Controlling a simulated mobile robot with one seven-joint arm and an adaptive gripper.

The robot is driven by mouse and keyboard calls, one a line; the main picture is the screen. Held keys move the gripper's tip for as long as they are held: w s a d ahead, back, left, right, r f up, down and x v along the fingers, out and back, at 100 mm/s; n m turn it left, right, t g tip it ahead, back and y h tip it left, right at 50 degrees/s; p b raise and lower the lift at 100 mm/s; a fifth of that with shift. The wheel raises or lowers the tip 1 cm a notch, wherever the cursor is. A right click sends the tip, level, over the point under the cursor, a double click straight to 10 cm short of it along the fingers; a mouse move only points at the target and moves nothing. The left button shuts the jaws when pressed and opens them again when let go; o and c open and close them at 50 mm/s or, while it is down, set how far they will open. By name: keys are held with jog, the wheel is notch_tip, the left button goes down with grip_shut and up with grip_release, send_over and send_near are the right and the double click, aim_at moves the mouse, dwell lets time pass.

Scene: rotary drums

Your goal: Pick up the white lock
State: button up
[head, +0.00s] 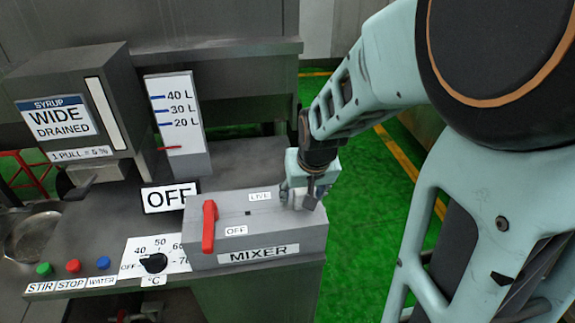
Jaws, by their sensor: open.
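A small pale block, which looks like the white lock (308,202), sits on the right end of the grey mixer box's top. My gripper (303,196) points down right over it, with its fingers around or beside it. The jaws are open. The fingers hide much of the lock, and I cannot tell whether they touch it.
The mixer box (290,242) carries a red lever (209,227) on its left, by the OFF label. A temperature knob (153,263) and several coloured buttons are to the left. A syrup dispenser (75,105) and a level gauge (182,135) stand behind. Green floor is open to the right.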

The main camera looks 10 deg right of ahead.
jog(key=c, duration=1.3)
jog(key=shift+r, duration=0.1)
